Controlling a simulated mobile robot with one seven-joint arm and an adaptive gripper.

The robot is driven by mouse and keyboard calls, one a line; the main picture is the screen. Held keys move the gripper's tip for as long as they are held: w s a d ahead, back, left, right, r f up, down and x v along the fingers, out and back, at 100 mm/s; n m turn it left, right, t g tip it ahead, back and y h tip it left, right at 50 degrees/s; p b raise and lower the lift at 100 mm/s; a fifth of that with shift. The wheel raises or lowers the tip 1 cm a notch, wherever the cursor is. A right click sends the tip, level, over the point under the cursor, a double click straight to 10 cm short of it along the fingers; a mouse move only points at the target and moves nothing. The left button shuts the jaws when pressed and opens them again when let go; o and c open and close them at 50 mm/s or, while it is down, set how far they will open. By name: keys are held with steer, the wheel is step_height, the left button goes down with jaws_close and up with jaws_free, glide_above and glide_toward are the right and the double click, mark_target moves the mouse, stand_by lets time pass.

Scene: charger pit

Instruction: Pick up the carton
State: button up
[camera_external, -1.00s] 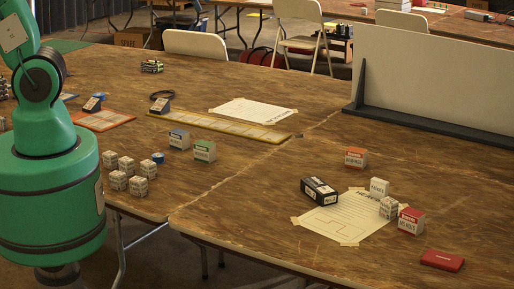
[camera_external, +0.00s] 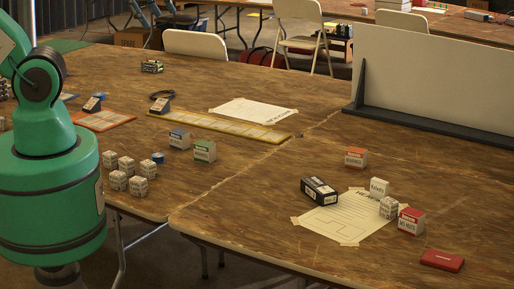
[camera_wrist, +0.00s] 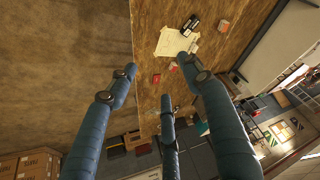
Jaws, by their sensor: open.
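Several small cartons stand on the wooden table, and I cannot tell which one the task means. On the right half are a black box (camera_external: 319,191), an orange-and-white carton (camera_external: 355,158), a white carton (camera_external: 379,187), a printed white cube (camera_external: 389,208) and a red-and-white carton (camera_external: 411,221). A blue-and-white carton (camera_external: 179,139), a green-and-white carton (camera_external: 204,151) and several printed cubes (camera_external: 118,181) stand on the left half. My gripper (camera_wrist: 160,78) has its three blue fingers spread and empty in the wrist view, apart from the cartons. It is outside the external view.
A taped paper sheet (camera_external: 335,222) lies by the black box, and a flat red case (camera_external: 442,260) lies at the near right. An upright white panel (camera_external: 440,80) on a dark base closes the back right. The table's middle is mostly clear.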

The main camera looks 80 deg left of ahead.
steer(key=o, duration=0.5)
steer(key=shift+w, duration=0.1)
steer(key=w+d+f+n+b, duration=0.1)
steer(key=w+d+f, duration=0.15)
steer(key=w, duration=0.95)
steer(key=w+d+f+n+g+y+b, duration=0.1)
steer(key=w+f+n, duration=0.15)
steer(key=w, duration=0.95)
steer(key=w+d+f+b, duration=0.1)
steer(key=w+f, duration=0.2)
steer(key=w, duration=0.8)
steer(key=w+d+f+n+b, duration=0.1)
steer(key=w+d+f, duration=0.3)
steer(key=w+f, duration=0.4)
steer(key=w+d+f+n+y+b, duration=0.1)
steer(key=w+d+f, duration=0.3)
steer(key=w+f, duration=0.4)
steer(key=w+d+f+n+b, duration=0.1)
steer(key=w+d+f, duration=0.3)
steer(key=f, duration=1.3)
steer(key=w, duration=0.4)
steer(key=shift+d+g, duration=0.2)
steer(key=shift+g, duration=0.1)
